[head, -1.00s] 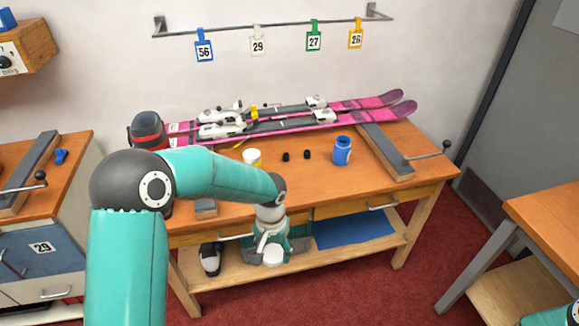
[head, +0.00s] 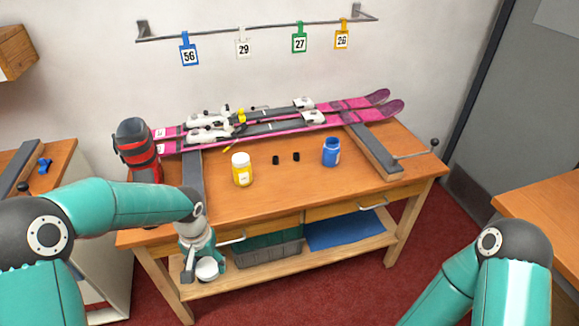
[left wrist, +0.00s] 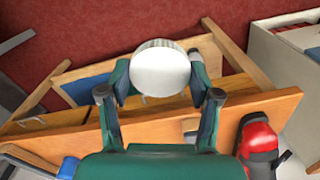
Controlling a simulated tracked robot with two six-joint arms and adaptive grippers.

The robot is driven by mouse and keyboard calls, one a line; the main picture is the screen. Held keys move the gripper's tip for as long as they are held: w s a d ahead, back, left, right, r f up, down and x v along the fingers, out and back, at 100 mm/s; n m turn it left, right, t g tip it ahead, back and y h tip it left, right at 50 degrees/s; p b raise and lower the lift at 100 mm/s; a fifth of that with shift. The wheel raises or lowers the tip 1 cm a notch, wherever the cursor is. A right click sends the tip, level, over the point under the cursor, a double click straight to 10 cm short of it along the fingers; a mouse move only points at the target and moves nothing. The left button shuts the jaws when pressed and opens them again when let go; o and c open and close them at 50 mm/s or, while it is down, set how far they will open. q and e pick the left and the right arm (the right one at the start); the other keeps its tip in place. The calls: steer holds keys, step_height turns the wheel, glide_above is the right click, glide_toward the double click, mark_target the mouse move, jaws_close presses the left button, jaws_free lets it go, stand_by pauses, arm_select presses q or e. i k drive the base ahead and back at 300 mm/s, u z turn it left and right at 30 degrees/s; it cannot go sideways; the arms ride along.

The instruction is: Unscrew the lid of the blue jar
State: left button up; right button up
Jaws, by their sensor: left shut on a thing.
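The blue jar (head: 331,153) stands upright on the bench, right of the middle, with no white lid on its top. My left gripper (head: 205,262) is low in front of the bench's front edge, left of the jar and well apart from it. It is shut on a round white lid (head: 207,269). In the left wrist view the lid (left wrist: 160,69) sits between both fingertips, its flat face toward the camera. A blue thing at the lower left there looks like the jar (left wrist: 68,168). My right gripper is out of view; only that arm shows.
Pink skis (head: 270,132) lie at the back and a red-black boot (head: 136,150) stands at the left. A grey bin (head: 268,254) is on the shelf below.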

mark_target(331, 148)
steer(key=u, duration=0.1)
steer(key=i, duration=1)
steer(key=z, duration=0.1)
